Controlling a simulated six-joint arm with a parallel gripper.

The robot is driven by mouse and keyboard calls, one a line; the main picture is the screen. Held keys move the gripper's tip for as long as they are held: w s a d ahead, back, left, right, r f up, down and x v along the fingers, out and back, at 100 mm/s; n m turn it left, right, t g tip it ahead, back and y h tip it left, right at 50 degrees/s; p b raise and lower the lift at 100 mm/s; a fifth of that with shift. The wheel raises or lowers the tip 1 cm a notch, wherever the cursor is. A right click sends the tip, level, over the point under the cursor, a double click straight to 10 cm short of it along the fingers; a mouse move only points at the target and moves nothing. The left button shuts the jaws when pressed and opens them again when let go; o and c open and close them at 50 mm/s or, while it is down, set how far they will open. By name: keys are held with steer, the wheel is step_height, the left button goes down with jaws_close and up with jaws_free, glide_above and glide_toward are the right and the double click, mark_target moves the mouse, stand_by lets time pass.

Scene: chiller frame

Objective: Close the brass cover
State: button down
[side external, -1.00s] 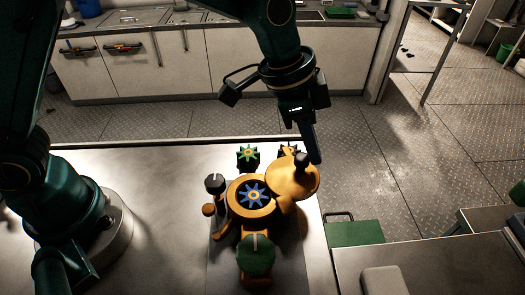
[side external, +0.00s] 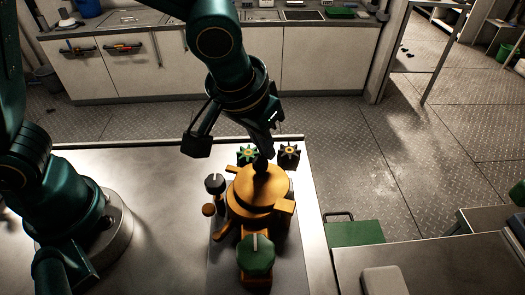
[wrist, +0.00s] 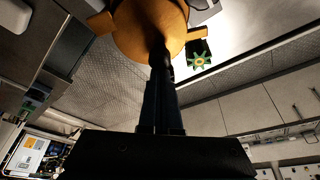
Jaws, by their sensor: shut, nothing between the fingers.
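The brass cover (side external: 256,190) lies over the round housing on the table, with its dark knob (side external: 260,165) on top. The blue gear seen earlier is hidden beneath it. My gripper (side external: 268,153) is shut and empty, its fingertips at the cover's knob from the far side; I cannot tell for sure if they touch it. In the wrist view the cover (wrist: 150,28) is at the top, with the shut fingers (wrist: 161,62) reaching up to the knob.
A green gear (side external: 247,154) and a dark gear (side external: 289,154) sit behind the housing. A green knob (side external: 256,255) stands in front, and a dark-topped lever (side external: 214,184) stands at left.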

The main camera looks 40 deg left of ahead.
steer(key=shift+s+a, duration=0.15)
steer(key=shift+s, duration=0.2)
steer(key=shift+s+a, duration=0.15)
steer(key=shift+s, duration=0.75)
